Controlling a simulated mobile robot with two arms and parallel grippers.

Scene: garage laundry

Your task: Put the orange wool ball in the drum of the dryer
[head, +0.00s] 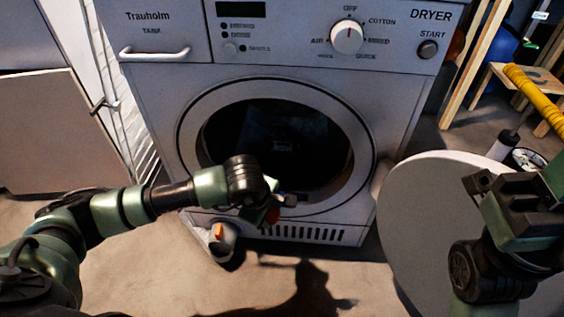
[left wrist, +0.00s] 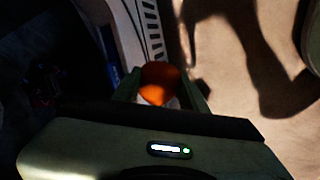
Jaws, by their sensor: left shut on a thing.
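The orange wool ball (left wrist: 160,80) sits between the two fingers of my left gripper (left wrist: 163,90) in the left wrist view. In the head view, only a small orange-red part of the ball (head: 272,215) shows below my left gripper (head: 282,203); the wrist hides the rest. My left gripper is shut on the ball, in front of the lower part of the dryer's opening. The dryer (head: 290,80) faces me with its round drum opening (head: 290,140) uncovered and dark inside. My right gripper (head: 482,184) is at the right, in front of the door; its jaws are unclear.
The round white dryer door (head: 425,225) stands open to the right. A small pale object with an orange part (head: 218,238) is on the floor by the dryer's lower left. A wooden stool (head: 520,80) and a yellow pole (head: 535,95) are at the far right.

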